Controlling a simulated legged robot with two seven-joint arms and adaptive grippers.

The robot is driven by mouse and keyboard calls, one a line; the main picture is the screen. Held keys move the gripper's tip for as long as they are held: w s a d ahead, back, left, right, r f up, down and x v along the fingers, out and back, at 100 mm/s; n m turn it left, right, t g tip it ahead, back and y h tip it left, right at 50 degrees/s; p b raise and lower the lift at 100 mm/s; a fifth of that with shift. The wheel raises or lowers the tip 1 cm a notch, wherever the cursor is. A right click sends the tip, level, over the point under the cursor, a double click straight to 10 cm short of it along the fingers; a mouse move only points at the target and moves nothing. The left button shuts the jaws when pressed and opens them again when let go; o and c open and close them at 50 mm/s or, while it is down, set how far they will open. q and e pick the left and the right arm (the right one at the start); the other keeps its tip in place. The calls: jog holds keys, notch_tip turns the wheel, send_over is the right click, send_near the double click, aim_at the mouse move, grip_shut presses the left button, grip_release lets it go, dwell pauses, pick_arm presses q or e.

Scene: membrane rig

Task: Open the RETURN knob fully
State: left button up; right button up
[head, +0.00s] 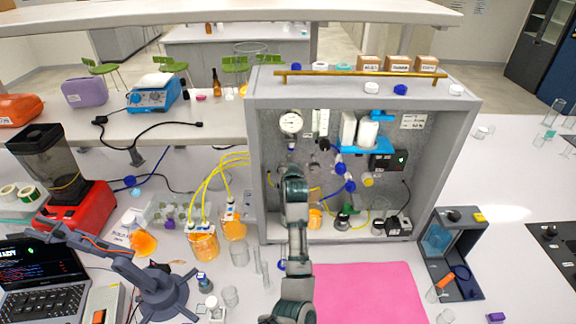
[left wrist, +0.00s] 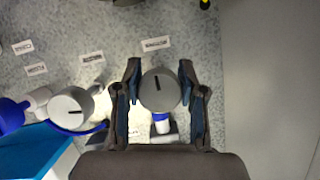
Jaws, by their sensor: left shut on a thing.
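In the left wrist view, a round grey knob (left wrist: 161,94) with a dark line near upright on its face sits between the fingers of my left gripper (left wrist: 160,72). The gripper is shut on it, one finger at each side. A small label (left wrist: 156,43) is by the knob; I cannot read it for certain. In the head view my left arm reaches into the grey rig (head: 362,88); its gripper and this knob are hidden behind the arm. My right gripper is not in view.
A second grey knob (left wrist: 72,108) with blue fittings is on the same panel. A plain side wall (left wrist: 270,90) is close to the gripper. Inside the rig are a round gauge (head: 291,122) and a blue shelf (head: 365,147). A pink mat (head: 370,292) lies in front.

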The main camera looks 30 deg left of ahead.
pick_arm(q)
jog(key=shift+n+h, duration=0.3)
jog(key=shift+n, duration=0.1)
jog(key=shift+w+r, duration=0.1)
jog(key=shift+r, duration=0.1)
jog(key=o, duration=1)
jog(key=shift+o, duration=0.8)
jog(key=shift+w+f, duration=0.1)
jog(key=v, duration=1.2)
jog(key=shift+d+f, duration=0.2)
jog(key=shift+f, duration=0.05)
jog(key=shift+a, duration=0.15)
jog(key=shift+f, duration=0.1)
